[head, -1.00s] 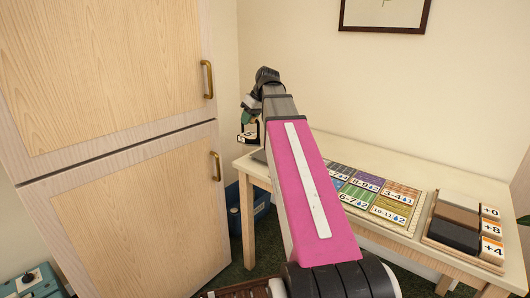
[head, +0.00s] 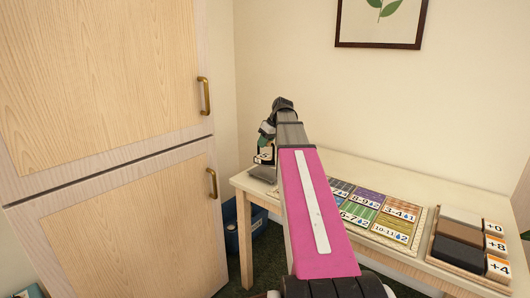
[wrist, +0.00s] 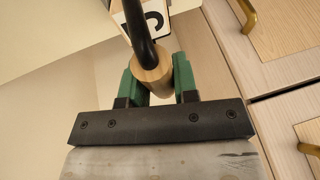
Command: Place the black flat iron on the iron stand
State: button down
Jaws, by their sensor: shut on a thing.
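My gripper (wrist: 156,72) has green fingers and is shut on the light wooden handle of the flat iron (wrist: 148,50). A black curved bar rises from this handle, and a white label with a black character shows beyond it. In the head view, my gripper (head: 267,130) is at the far left end of the table, with the iron (head: 265,155) hanging below it, its white label showing. A grey flat thing (head: 262,173) lies on the table just under the iron; it may be the iron stand, but my arm hides part of it. I cannot tell whether they touch.
The pale wooden table (head: 440,188) carries a board of coloured cards (head: 375,218) and a tray of blocks marked +0, +8, +4 (head: 465,240). A tall wooden cabinet (head: 110,180) stands close on the left. A blue bin (head: 235,232) is below the table.

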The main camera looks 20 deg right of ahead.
aim_at(262, 156)
jog(key=shift+f, duration=2)
jog(key=c, duration=0.9)
grip_release()
jog(key=shift+f, duration=0.1)
jog(key=v, duration=1.2)
